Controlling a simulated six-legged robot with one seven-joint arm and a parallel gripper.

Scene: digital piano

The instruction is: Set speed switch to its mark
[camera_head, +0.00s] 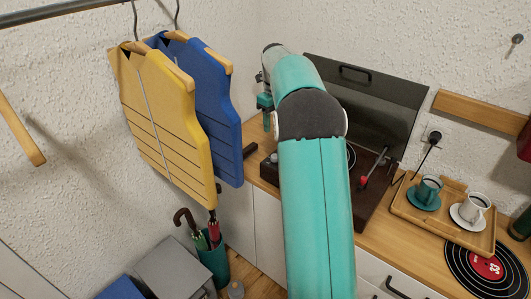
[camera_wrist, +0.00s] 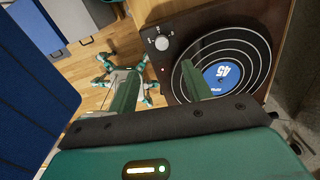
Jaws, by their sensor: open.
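The record player (camera_wrist: 145,15) has a dark brown plinth and a black record (camera_wrist: 235,45) with a blue label. A silver and black round knob (camera_wrist: 162,42), which looks like the speed switch, sits at the plinth's corner in the wrist view. Its mark is too small to make out. My gripper (camera_wrist: 160,68) is open and empty, its two fingers apart, with the knob showing between and beyond the fingertips. In the head view, my gripper (camera_head: 265,105) is at the counter's left end, and my arm hides much of the record player (camera_head: 365,205) and the knob.
The record player's raised dark lid (camera_head: 375,95) stands behind it. Blue (camera_head: 215,95) and yellow (camera_head: 155,115) hanging garments are close on the left. A wooden tray (camera_head: 440,225) with cups and another record (camera_head: 485,268) are on the right.

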